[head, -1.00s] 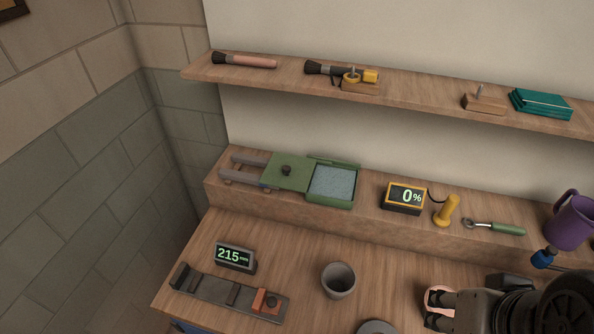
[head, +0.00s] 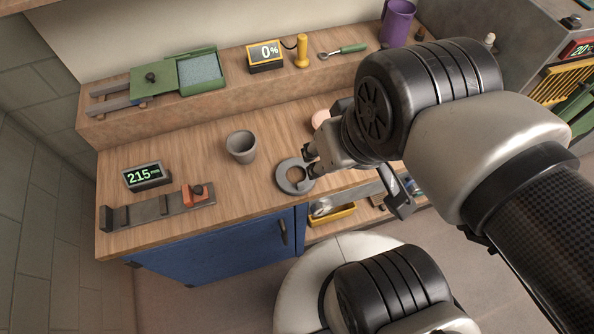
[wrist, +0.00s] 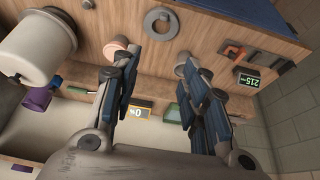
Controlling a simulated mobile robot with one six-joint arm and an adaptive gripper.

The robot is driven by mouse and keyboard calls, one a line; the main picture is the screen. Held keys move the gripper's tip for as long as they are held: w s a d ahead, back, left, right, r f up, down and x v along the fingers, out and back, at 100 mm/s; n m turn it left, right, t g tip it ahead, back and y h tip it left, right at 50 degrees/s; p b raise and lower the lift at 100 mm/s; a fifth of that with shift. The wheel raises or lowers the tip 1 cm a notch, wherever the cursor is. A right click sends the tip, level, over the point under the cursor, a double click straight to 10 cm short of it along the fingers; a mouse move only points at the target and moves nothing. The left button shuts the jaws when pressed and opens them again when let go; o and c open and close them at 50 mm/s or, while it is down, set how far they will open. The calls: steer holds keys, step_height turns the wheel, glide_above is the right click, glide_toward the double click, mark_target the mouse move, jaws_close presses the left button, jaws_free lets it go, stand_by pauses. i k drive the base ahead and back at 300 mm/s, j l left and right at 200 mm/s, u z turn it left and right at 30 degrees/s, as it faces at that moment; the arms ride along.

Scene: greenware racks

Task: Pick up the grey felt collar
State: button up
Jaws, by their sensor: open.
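The grey felt collar (head: 281,181) is a flat ring with a gap, lying on the wooden bench top near its front edge. My gripper (head: 309,158) shows just right of it, its fingertips overlapping the collar's right side in the picture; I cannot tell whether they touch. In the wrist view the collar (wrist: 149,20) lies at the top, beyond the fingertips and not between them. My gripper (wrist: 163,60) is open there, with nothing between its two fingers.
A grey cup (head: 241,147) stands left of the collar. A pink object (head: 320,117) is behind, partly hidden by my gripper. The 215 display (head: 147,177) and a metal fixture (head: 150,211) stand left. A raised shelf (head: 180,105) runs along the back.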

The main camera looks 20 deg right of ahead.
mark_target(302, 188)
steer(key=l+u, duration=0.15)
steer(key=l, duration=0.2)
steer(key=k+l+u, duration=0.2)
steer(key=l, duration=0.15)
steer(key=l+u, duration=0.15)
steer(key=l, duration=0.2)
steer(key=k+l+u, duration=0.15)
steer(key=l, duration=0.2)
